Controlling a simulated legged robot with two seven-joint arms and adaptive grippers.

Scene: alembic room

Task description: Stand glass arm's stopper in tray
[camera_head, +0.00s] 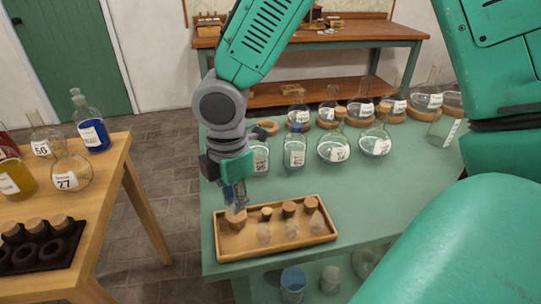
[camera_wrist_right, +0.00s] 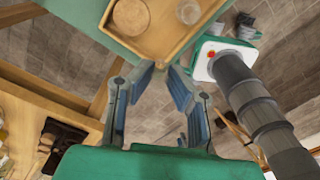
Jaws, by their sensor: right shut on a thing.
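The wooden tray (camera_head: 286,248) lies at the near left corner of the green table. It holds several cork stoppers (camera_head: 289,208) in the back row and clear glass stoppers (camera_head: 291,232) in front. My right gripper (camera_head: 236,206) points down over the tray's left end, just above a wide cork (camera_head: 236,219). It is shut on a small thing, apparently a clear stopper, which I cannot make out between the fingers. In the right wrist view my fingers (camera_wrist_right: 160,72) are near the tray's edge (camera_wrist_right: 161,58), with the cork (camera_wrist_right: 130,17) beyond them. My left gripper is not in view.
Several labelled flasks (camera_head: 333,148) stand behind the tray, some on cork rings. A wooden side table (camera_head: 110,180) at left bears more flasks and a dark rack (camera_head: 40,250) of corks. The green tabletop (camera_head: 380,195) right of the tray is clear.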

